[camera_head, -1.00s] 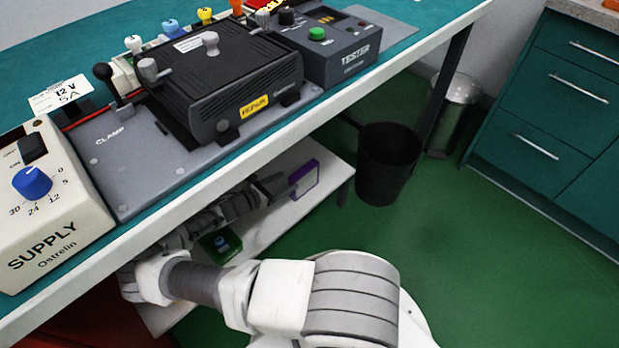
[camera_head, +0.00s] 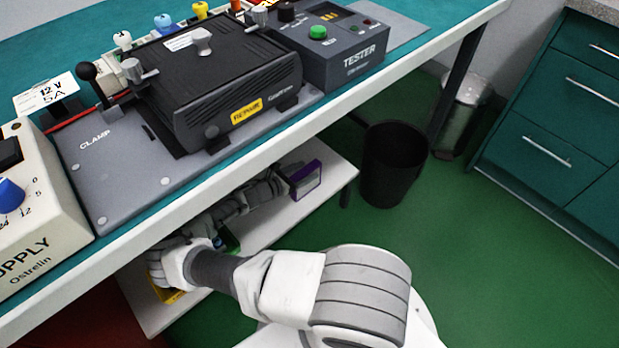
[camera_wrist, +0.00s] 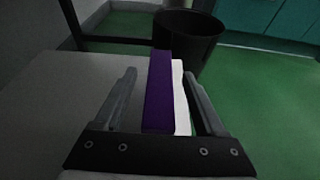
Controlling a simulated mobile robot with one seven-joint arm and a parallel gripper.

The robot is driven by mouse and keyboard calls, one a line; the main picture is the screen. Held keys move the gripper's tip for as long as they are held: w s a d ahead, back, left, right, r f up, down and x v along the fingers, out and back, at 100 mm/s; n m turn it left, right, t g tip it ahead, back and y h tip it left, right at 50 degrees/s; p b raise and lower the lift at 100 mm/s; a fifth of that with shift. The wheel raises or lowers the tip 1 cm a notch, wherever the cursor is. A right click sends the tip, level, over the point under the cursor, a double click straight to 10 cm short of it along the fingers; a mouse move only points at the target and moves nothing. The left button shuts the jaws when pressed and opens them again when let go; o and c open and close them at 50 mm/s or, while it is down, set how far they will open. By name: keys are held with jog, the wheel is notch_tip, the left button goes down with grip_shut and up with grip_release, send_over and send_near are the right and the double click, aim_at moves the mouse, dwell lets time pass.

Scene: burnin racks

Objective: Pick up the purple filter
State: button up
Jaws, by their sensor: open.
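The purple filter (camera_head: 307,179) stands upright on the white lower shelf under the bench, near the shelf's right end. It has a purple frame and a pale face. In the wrist view the purple filter (camera_wrist: 158,95) shows edge-on between the two fingers of my gripper (camera_wrist: 160,98). The fingers are open, one on each side of it; the right finger is close to the pale face, and a wider gap shows on the left. In the head view my gripper (camera_head: 282,183) is at the filter's left end, partly hidden by the bench edge.
The white shelf (camera_head: 270,225) lies below the bench top (camera_head: 330,122), whose edge overhangs my arm. A green item and a yellow item (camera_head: 168,293) sit on the shelf near my arm. A black bin (camera_head: 392,165) stands on the green floor beyond the shelf.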

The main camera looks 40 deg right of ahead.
jog(key=shift+d+f, duration=0.15)
jog(key=shift+d, duration=0.3)
grip_shut()
dwell(1.1)
